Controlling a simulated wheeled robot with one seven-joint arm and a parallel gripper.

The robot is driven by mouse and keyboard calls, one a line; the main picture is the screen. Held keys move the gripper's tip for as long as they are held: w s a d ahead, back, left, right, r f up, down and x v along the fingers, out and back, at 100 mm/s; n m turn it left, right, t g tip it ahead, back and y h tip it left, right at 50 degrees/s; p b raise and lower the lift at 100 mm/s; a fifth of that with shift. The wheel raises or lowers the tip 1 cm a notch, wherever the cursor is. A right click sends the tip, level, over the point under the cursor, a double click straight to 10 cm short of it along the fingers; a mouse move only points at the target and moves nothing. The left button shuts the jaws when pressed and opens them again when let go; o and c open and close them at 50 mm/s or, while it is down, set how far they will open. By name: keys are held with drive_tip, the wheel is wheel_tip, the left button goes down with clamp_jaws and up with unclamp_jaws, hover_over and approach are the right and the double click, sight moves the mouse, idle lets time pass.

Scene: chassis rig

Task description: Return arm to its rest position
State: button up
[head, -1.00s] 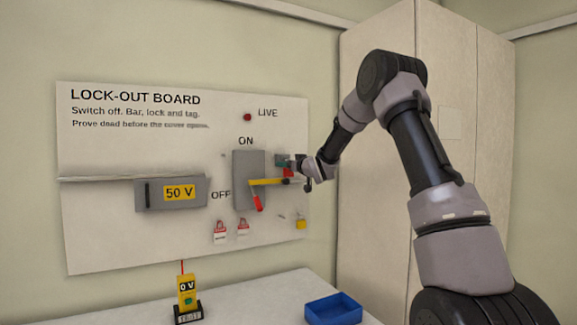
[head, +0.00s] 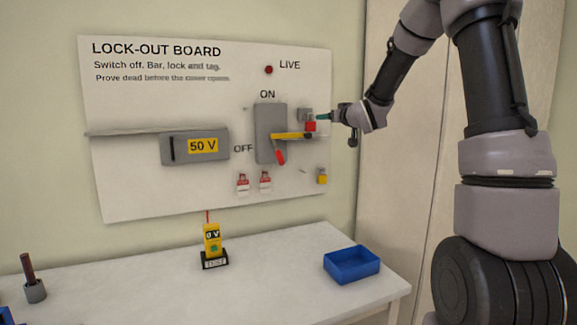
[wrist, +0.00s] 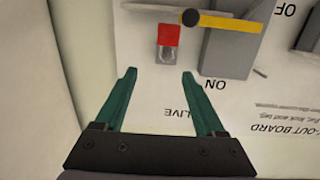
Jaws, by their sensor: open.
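My arm reaches in from the right in the head view. My gripper (head: 326,117) is in front of the right edge of the lock-out board (head: 125,180). In the wrist view my gripper (wrist: 158,75) has its two green fingers spread wide with nothing between them. A red block with a grey shackle (wrist: 169,37) lies just beyond the fingertips, apart from them. It shows in the head view as a red padlock (head: 310,126) at the end of a yellow bar (head: 290,136) across the grey switch box (head: 267,115). The red switch handle (head: 280,156) points down, near OFF.
A grey 50 V box (head: 180,150) is on the board's left, with red-and-white tags (head: 243,184) below the switch. A yellow padlock (head: 322,176) hangs lower right. On the table stand a yellow tester (head: 212,240) and a blue tray (head: 351,264). A tall cabinet (head: 395,190) is behind my arm.

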drive_tip(key=s+d+r+m+g+h, duration=0.1)
drive_tip(key=s+d+h, duration=0.1)
drive_tip(key=s, duration=0.4)
drive_tip(key=s+d+r+m+g+h, duration=0.1)
drive_tip(key=s+d+r+m, duration=0.1)
drive_tip(key=s, duration=0.3)
drive_tip(key=s+a+f+m+g, duration=0.1)
drive_tip(key=s+f+m+g, duration=0.1)
drive_tip(key=s, duration=1.3)
drive_tip(key=s+a+f+m+g+y, duration=0.1)
drive_tip(key=s+f+g, duration=0.2)
drive_tip(key=s, duration=1.3)
drive_tip(key=shift+s+a+f+m+g, duration=0.15)
drive_tip(key=shift+f+m+g, duration=0.25)
drive_tip(key=shift+g, duration=0.8)
